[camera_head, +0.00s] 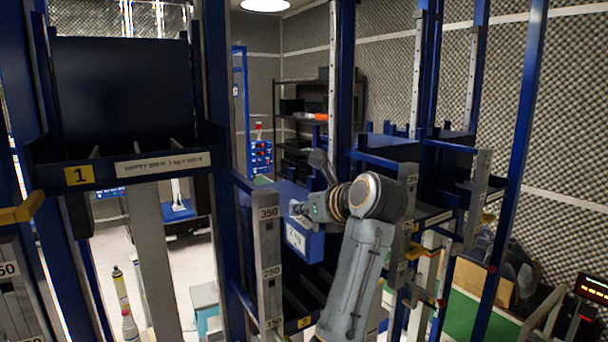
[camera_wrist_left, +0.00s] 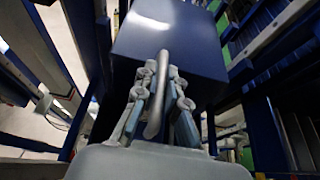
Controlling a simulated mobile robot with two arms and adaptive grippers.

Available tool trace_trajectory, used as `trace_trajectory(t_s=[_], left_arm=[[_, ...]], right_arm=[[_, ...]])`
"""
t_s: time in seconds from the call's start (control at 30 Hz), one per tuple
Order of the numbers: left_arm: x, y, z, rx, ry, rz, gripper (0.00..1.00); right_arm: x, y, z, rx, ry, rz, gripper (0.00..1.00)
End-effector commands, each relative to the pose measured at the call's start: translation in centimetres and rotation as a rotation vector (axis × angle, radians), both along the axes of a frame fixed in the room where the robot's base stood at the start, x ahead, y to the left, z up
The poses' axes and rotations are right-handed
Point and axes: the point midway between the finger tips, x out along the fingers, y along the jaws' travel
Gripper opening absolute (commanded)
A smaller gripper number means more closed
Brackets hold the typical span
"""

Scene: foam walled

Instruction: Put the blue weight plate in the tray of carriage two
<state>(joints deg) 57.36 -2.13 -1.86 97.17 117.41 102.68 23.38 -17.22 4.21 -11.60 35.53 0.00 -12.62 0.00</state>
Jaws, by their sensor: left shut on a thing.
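The blue weight plate (camera_head: 303,242) is a blue block with a white label, in the middle of the head view. In the left wrist view the plate (camera_wrist_left: 175,35) fills the upper middle, with a grey handle. My left gripper (camera_head: 307,208) is shut on that handle, and its fingers (camera_wrist_left: 158,88) lie either side of it. The plate hangs below the gripper, between blue uprights. Carriage two (camera_head: 304,322) shows low in the head view by its yellow 2 label. Its dark tray lies below the plate, mostly hidden by my arm and a scale post. My right gripper is not in view.
Carriage one (camera_head: 135,170), with a yellow 1 label, stands higher at the left. A post with height marks (camera_head: 268,260) stands just left of the plate. Blue uprights and more carriages crowd the right. Open floor shows at lower left.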

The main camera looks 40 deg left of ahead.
Motion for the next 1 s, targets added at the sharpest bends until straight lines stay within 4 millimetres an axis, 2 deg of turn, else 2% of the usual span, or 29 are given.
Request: trace_trajectory(t_s=[0.03,0.4,0.67,1.0], left_arm=[[-0.1,0.1,-0.2,0.012,-0.007,0.0,0.0],[-0.1,0.1,-6.8,0.01,-0.009,-0.001,0.0],[0.0,0.1,-8.4,0.01,-0.014,0.0,0.0],[0.0,0.1,-11.7,0.009,-0.011,-0.001,0.0]], right_arm=[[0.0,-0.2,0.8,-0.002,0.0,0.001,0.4],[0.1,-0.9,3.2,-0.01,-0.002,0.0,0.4],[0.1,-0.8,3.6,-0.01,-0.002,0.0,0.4],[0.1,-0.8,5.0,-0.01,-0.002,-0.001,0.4]])
